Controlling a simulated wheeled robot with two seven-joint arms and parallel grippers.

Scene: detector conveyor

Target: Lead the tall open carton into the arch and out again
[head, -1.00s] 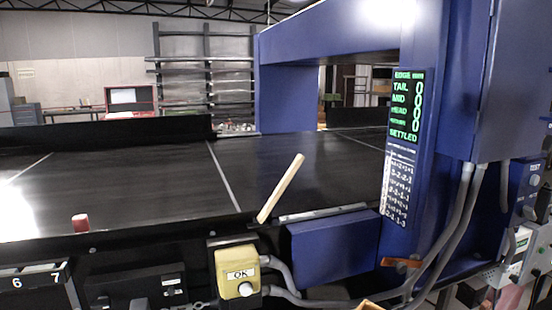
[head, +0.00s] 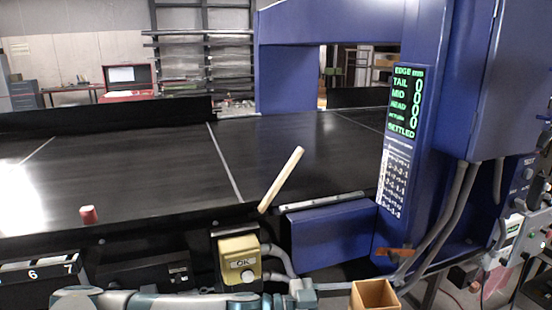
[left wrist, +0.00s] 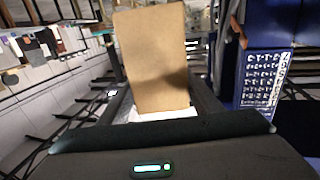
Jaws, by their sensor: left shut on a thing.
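The tall open carton (head: 372,297) is plain brown and shows at the bottom edge of the head view, in front of the conveyor's near side; its lower part is cut off. In the left wrist view the carton (left wrist: 150,50) stands up between the fingers of my left gripper (left wrist: 157,98), which is shut on it. In the head view my left arm crosses the bottom edge toward the carton. The blue arch (head: 283,85) spans the black belt (head: 130,165), and the carton is outside it. My right gripper is not in view.
A pale wooden stick (head: 281,180) slants up at the belt's near edge. A yellow button box (head: 239,259), a blue housing (head: 330,233) and grey cables line the near side. The green display (head: 404,102) shows zeros and SETTLED.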

